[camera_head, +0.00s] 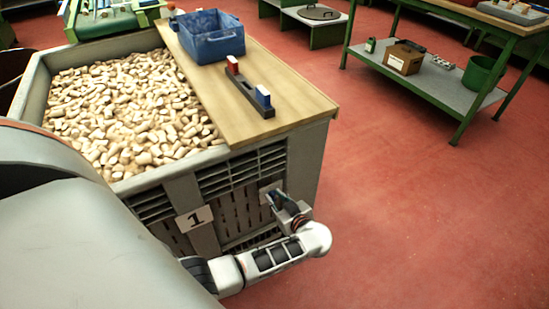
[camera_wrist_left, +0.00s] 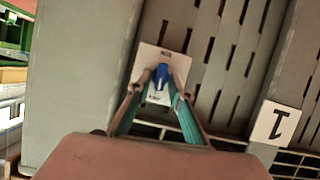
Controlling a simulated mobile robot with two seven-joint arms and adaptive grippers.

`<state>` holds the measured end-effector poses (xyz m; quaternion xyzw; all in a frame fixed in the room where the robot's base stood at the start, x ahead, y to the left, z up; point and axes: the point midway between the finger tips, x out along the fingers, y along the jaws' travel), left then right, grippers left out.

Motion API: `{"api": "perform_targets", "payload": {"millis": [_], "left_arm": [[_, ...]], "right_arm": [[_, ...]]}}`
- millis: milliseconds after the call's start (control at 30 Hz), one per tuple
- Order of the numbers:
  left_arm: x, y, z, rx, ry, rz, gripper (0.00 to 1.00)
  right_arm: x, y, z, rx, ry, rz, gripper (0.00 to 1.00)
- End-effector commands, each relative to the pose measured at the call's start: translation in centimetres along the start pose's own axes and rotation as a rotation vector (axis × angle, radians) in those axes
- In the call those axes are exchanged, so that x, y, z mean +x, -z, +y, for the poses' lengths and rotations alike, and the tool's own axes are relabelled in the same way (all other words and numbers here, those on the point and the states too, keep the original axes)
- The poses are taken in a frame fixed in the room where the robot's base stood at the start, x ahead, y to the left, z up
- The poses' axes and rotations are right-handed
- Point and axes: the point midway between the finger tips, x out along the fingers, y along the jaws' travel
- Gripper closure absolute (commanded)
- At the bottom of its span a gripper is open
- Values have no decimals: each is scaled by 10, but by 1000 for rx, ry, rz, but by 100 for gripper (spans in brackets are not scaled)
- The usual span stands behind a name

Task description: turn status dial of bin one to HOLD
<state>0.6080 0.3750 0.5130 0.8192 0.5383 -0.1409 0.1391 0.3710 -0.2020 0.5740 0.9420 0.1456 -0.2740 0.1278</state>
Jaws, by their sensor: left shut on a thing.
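Bin one (camera_head: 187,197) is a grey slatted crate full of corks, with a white "1" label (camera_head: 194,218) on its front. The status dial's pale plate (camera_wrist_left: 150,58) is on the slatted wall, and its blue knob (camera_wrist_left: 162,76) points nearly up and down in the left wrist view. Small lettering above and below the knob is too blurred to read. My left gripper (camera_wrist_left: 161,88) is shut on the knob, one finger at each side. In the head view my left gripper (camera_head: 277,198) largely covers the dial at the crate's front right. My right gripper is out of view.
A wooden board (camera_head: 250,82) covers the crate's right part and carries a blue tub (camera_head: 210,42) and a dark bar with red and blue blocks (camera_head: 249,90). A green-framed bench (camera_head: 420,80) stands at the back right. The red floor (camera_head: 430,200) right of the crate is clear.

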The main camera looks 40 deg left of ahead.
Motion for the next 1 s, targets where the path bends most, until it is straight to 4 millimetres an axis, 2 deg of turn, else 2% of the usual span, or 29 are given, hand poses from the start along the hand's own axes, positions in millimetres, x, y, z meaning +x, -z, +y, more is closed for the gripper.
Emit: {"api": "perform_targets", "payload": {"millis": [67, 300, 600, 1000], "left_arm": [[-3, 3, 0, -39, -13, -5, 100], [-2, 1, -3, -200, -80, -5, 100], [1, -5, -9, -455, -189, -3, 100], [4, -8, -12, -752, -311, -2, 100]], "right_arm": [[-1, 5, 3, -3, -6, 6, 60], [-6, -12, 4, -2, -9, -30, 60], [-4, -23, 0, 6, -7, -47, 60], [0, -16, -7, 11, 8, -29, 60]]}}
